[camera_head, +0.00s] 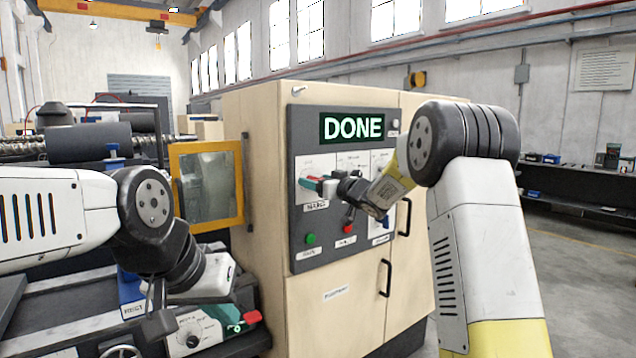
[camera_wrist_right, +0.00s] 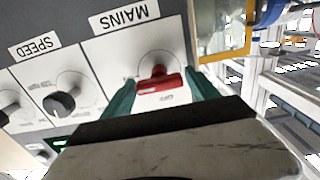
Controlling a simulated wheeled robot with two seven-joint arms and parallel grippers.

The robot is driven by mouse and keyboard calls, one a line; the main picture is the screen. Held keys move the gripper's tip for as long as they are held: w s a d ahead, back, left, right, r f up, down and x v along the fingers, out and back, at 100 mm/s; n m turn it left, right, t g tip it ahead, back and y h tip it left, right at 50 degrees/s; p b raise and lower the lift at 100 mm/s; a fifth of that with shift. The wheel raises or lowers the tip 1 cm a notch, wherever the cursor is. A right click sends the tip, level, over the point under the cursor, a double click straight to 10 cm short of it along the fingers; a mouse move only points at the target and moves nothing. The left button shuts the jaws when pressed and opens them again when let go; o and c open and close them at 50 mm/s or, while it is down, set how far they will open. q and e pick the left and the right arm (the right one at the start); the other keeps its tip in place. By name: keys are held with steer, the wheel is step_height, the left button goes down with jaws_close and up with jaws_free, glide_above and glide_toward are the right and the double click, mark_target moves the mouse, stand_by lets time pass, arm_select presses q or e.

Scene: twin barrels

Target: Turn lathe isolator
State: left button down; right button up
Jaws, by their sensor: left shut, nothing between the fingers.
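The MAINS switch (camera_wrist_right: 160,83) has a red handle on a white plate, lying nearly level in the right wrist view, where the labels are upside down. My right gripper (camera_head: 312,184) is at this switch on the grey control panel (camera_head: 298,255). Its two green fingers stand apart on either side of the red handle, with a visible gap at the left finger; contact at the right one is unclear. My left gripper (camera_head: 238,326) is low at the left, beside a red part (camera_head: 251,317) on a lower control box; its fingertips are small and partly hidden.
A lit display (camera_head: 352,127) reads DONE. The panel is on a beige cabinet (camera_head: 250,110). The SPEED knob (camera_wrist_right: 60,103) is beside the MAINS plate. Green (camera_head: 310,239) and red (camera_head: 348,229) buttons sit below. A yellow-framed guard (camera_head: 240,190) stands left of the cabinet.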

steer(key=c, duration=1)
steer(key=shift+n, duration=0.3)
steer(key=n, duration=0.3)
steer(key=shift+n, duration=0.3)
steer(key=n, duration=0.4)
steer(key=shift+s+a+n, duration=0.1)
steer(key=shift+n, duration=0.2)
steer(key=n, duration=0.4)
steer(key=shift+f+n, duration=0.15)
steer(key=shift+n, duration=0.15)
steer(key=shift+f+n, duration=0.1)
steer(key=shift+n, duration=2.1)
steer(key=o, duration=1.4)
steer(key=shift+c, duration=0.2)
